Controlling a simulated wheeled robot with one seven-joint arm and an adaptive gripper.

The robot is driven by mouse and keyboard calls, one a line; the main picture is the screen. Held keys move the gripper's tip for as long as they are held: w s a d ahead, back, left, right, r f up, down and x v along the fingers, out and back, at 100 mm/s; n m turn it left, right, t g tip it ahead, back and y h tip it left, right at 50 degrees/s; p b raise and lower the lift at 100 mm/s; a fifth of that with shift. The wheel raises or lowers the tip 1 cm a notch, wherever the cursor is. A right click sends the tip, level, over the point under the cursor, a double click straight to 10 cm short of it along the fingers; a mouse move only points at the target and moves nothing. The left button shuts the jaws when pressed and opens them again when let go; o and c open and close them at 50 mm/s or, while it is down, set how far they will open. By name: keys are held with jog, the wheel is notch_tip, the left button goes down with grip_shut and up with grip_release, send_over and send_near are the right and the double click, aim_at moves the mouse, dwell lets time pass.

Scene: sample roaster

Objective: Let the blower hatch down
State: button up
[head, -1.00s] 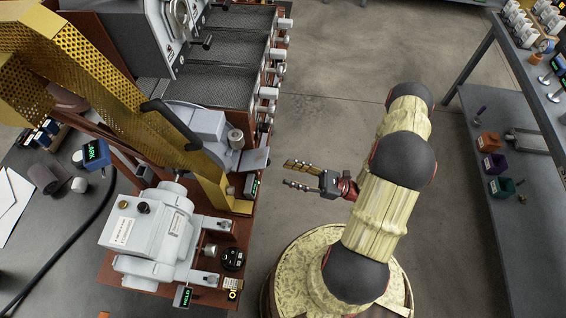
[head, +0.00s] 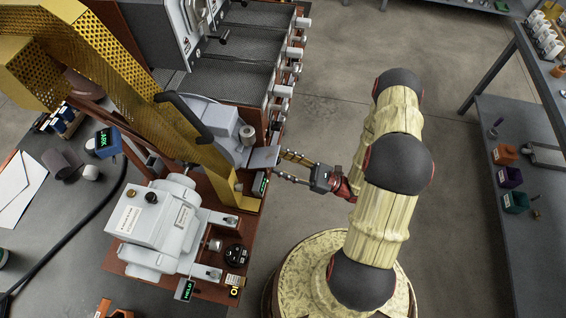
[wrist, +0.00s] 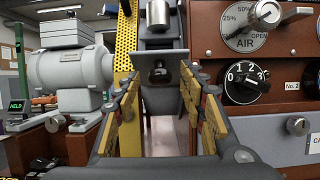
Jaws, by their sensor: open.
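A grey blower-like machine (head: 150,232) sits on the brown bench at the lower left; its motor housing (wrist: 68,66) shows at left in the wrist view. Beyond it, a grey unit with a flat plate (head: 264,157) sticks out at the bench edge. In the wrist view the plate (wrist: 158,66) is straight ahead, with a dark knob below a metal cylinder. I cannot tell for sure which part is the hatch. My gripper (head: 280,167) is open and empty, its tips close to the plate. In the wrist view its fingers (wrist: 158,108) stand on either side of the plate's lower part.
A yellow perforated guard (head: 130,85) with a black handle (head: 184,115) slants over the machine. A small green display (head: 184,290) reads HELD. A panel with dials (wrist: 248,80) lies close on the right in the wrist view. Clear floor (head: 330,120) lies behind my arm.

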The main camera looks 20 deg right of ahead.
jog(key=shift+c, duration=0.6)
grip_shut()
